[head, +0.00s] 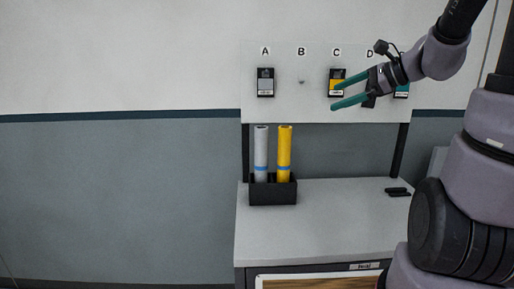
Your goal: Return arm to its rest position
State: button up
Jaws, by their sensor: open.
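My gripper (337,94) has two long teal fingers, spread apart with nothing between them. It reaches in from the right and points left, in front of the white board near the letters C and D. Its fingers partly cover the yellow-marked card (336,76) under C. My arm (444,55) extends up and out at the upper right. From this view I cannot tell whether the fingers touch the card.
A black holder (259,192) with grey (261,148) and yellow (285,148) rolls stands on the cabinet (318,225). Small dark items (397,191) lie right.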

jog(key=s+d+r+n+h, duration=0.1)
jog(key=s+n+h, duration=0.7)
jog(key=s+n, duration=0.7)
jog(key=shift+d+r+g, duration=0.15)
jog(key=shift+r+g, duration=0.15)
jog(key=shift+r, duration=0.05)
